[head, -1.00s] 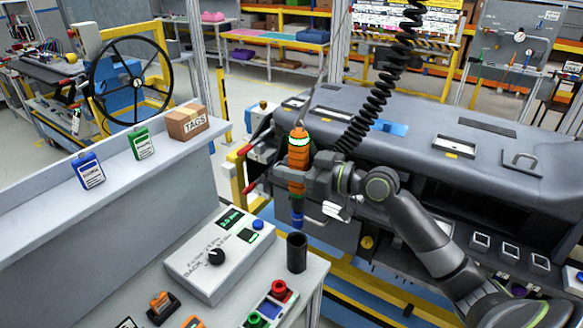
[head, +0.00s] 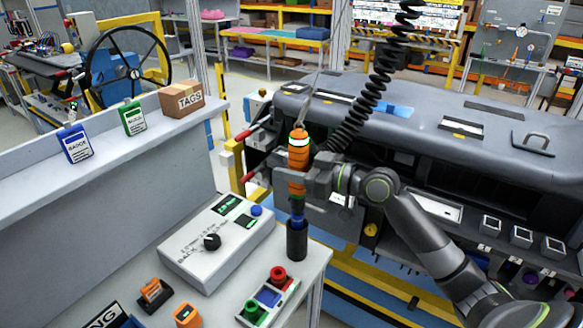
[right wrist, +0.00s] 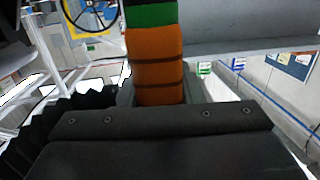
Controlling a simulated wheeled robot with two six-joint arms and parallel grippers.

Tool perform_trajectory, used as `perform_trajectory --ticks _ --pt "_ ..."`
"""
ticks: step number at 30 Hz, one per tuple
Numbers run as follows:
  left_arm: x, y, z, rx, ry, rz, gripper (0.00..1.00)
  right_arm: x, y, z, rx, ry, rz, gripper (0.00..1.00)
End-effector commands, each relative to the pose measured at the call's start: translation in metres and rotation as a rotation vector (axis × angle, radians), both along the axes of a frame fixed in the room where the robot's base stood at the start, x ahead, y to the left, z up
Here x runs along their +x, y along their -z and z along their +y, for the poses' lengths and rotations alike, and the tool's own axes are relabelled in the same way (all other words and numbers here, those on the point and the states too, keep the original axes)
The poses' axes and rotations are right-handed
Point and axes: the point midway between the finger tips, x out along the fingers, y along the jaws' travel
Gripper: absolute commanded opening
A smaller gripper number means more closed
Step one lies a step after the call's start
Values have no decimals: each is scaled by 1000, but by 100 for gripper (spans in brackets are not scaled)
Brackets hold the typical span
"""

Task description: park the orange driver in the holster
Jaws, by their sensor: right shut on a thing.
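The orange driver (head: 298,152) stands upright in my right gripper (head: 305,183), which is shut on its body. A green band marks its upper part, and its blue lower end points down. The driver also fills the middle of the right wrist view (right wrist: 155,60). The holster, a dark cylinder (head: 297,241), stands on the bench's right end directly below the driver. The blue tip meets the holster's mouth in the head view; how far it is inside, I cannot tell. My left gripper does not show.
A white control box (head: 215,240) with a black knob is left of the holster. A button box (head: 268,298) with red, blue and green buttons is in front. A black coiled hose (head: 365,95) hangs behind the driver. The grey dashboard (head: 420,105) lies beyond.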

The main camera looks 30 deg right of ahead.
Motion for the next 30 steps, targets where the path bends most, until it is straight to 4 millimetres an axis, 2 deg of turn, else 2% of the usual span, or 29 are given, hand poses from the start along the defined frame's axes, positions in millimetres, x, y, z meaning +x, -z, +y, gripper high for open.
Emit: perform_trajectory --ticks 1,30 --pt "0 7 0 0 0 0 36 0 7 0 0 0 0 0" --pt "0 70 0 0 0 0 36 0 72 0 -1 0 1 0"
